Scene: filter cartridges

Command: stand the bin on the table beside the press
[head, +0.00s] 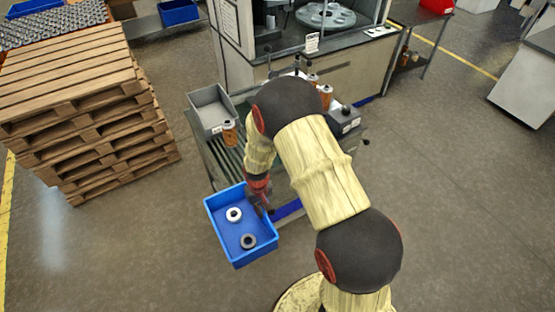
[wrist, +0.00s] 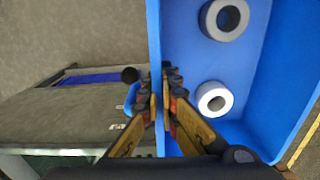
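A blue bin (head: 211,222) with a white ring (head: 234,214) and a grey ring (head: 248,241) inside hangs at the front left of the slatted table (head: 222,160), apart from its top. My gripper (head: 264,203) is at the bin's right wall. In the wrist view my gripper (wrist: 157,85) has one finger on each side of the blue bin's wall (wrist: 154,40), closed on it. The press is not clearly made out; a dark device (head: 345,120) stands at the table's right, partly behind my arm.
A grey bin (head: 208,108) and an orange cartridge (head: 229,133) stand at the table's left. More orange cartridges (head: 326,95) stand near the back. A pallet stack (head: 90,110) is at the left. A large machine (head: 350,68) stands behind the table. The left table slats look partly clear.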

